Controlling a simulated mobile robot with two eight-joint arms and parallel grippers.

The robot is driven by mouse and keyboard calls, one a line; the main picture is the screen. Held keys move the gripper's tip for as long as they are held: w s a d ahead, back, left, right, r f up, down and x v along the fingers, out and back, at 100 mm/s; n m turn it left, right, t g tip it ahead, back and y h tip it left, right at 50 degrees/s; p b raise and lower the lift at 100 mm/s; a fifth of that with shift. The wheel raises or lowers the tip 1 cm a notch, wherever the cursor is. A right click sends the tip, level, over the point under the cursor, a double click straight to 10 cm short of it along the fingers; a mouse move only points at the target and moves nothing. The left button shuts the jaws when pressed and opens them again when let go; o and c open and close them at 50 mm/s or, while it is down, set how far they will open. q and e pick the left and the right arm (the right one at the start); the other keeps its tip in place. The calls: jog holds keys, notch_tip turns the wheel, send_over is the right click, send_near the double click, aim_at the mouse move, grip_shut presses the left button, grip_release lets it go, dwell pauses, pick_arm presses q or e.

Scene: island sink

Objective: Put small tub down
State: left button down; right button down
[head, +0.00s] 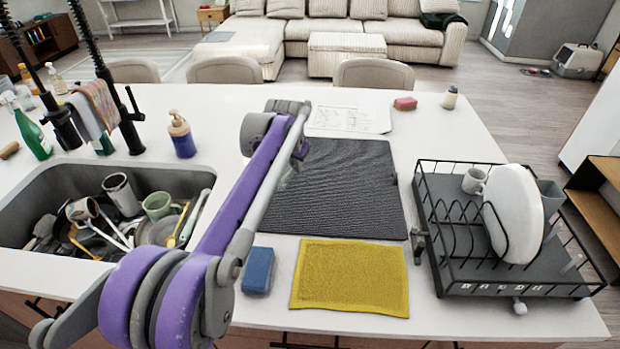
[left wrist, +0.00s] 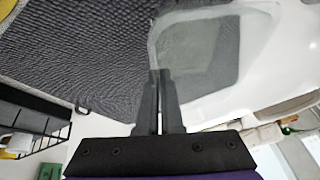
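The small tub (left wrist: 200,45) is a clear, see-through container with a pale rim in the left wrist view, against the dark ribbed mat (left wrist: 100,45) and the white counter. My left gripper (left wrist: 160,78) has its two dark fingers close together at the tub's near wall, with a thin gap between them; it looks shut on that wall. In the head view my left gripper (head: 300,150) is over the upper left part of the dark mat (head: 345,195). My arm hides most of the tub there. I cannot tell whether its base touches the mat. My right gripper is out of view.
A sink (head: 30,190) full of dishes is at left, with a soap bottle (head: 181,135) behind it. A yellow cloth (head: 350,278) and blue sponge (head: 257,270) lie in front of the mat. A dish rack (head: 455,225) stands at right. The mat's right part is clear.

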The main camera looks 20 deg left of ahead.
pick_arm(q)
jog(key=f, duration=0.4)
jog(key=shift+s, duration=0.25)
jog(key=shift+w+f, duration=0.1)
jog(key=shift+f, duration=1.85)
jog(key=c, duration=1.1)
grip_release()
jog(key=shift+f, duration=0.1)
jog(key=v, duration=1.2)
